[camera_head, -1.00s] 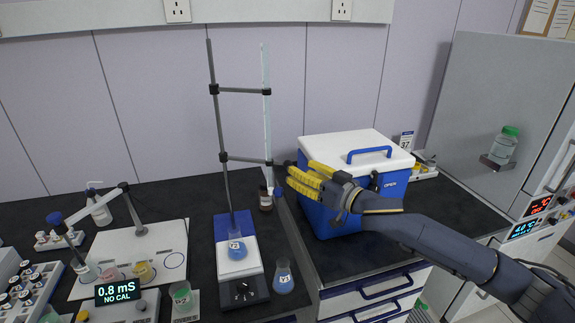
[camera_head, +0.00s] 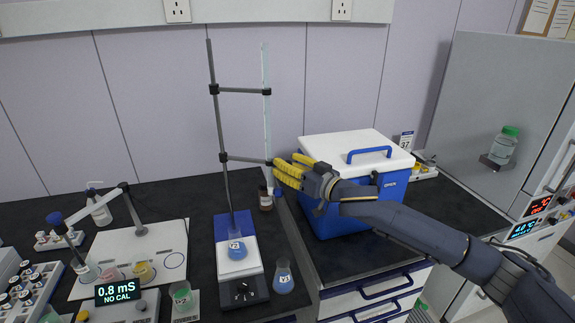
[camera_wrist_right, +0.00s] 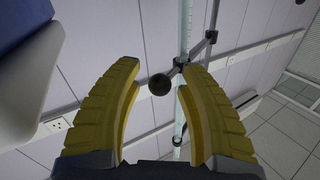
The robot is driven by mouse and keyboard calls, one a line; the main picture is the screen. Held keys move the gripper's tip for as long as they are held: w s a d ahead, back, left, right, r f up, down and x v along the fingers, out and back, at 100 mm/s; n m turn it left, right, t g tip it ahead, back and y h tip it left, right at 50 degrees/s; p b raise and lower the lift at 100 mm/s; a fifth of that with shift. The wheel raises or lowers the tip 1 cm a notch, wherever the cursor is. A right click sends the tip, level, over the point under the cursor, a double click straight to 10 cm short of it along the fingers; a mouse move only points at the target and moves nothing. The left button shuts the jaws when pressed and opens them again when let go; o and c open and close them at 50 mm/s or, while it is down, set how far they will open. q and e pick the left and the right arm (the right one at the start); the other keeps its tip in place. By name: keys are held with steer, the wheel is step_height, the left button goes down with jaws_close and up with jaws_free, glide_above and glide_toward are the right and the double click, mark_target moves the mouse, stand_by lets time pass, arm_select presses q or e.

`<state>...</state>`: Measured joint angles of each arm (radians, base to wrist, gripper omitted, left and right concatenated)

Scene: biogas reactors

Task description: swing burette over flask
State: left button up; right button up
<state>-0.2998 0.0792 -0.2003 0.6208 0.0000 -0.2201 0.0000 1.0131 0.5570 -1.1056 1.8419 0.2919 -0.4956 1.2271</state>
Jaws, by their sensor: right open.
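The burette (camera_head: 267,110) is an upright clear tube, held by two clamp arms on the grey stand rod (camera_head: 219,130). It hangs to the right of the stirrer plate (camera_head: 240,278). A flask (camera_head: 237,250) with blue liquid sits on that plate, left of the burette. My right gripper (camera_head: 276,168) has yellow fingers and is open close to the burette's lower clamp. In the right wrist view, a dark round knob (camera_wrist_right: 160,85) lies between the open fingers, with the burette (camera_wrist_right: 185,50) behind it. I cannot tell whether a finger touches it. My left gripper is not in view.
A blue cooler (camera_head: 340,215) with a white lid stands right of the burette, under my right arm. A second flask (camera_head: 283,278) with blue liquid stands right of the stirrer plate. A brown bottle (camera_head: 265,197) is behind it. A probe stand and vials fill the left.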

jaws_close()
stand_by(0.4)
